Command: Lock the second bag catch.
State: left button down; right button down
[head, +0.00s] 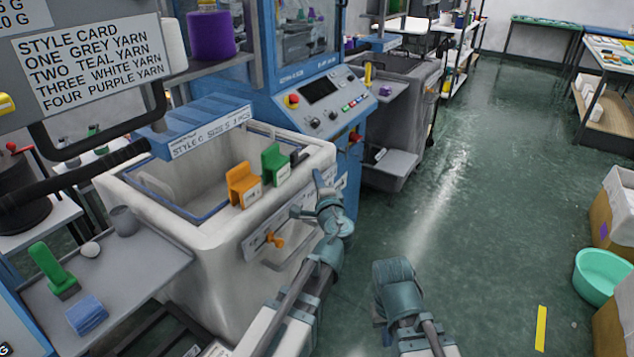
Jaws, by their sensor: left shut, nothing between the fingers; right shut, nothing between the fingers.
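A pale bin (215,275) with a blue inner edge stands in front of the blue machine. On its near right rim sit an orange clip-like piece (241,186) and a green one (274,166), both with white labels. An orange knob (275,240) is on the bin's front, above a small tray. I cannot tell which piece is the second bag catch, or whether any is locked. My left gripper (318,193) is shut and empty, beside the bin's right corner, right of the green piece. My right gripper (392,268) is shut and empty over the floor; its fingertips are hard to see.
A grey side shelf (120,262) at left holds a green piece (52,272), a folded blue cloth (86,317) and a grey cup (124,220). A blue machine (300,75) stands behind the bin.

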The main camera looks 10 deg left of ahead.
aim_at(302, 173)
pick_arm(q)
jog(key=x, duration=0.2)
jog(key=a+x, duration=0.1)
jog(key=x, duration=0.4)
jog(key=shift+s+a, duration=0.3)
jog(key=shift+s, duration=0.1)
jog(key=shift+w+a, duration=0.25)
jog(key=shift+a, duration=0.45)
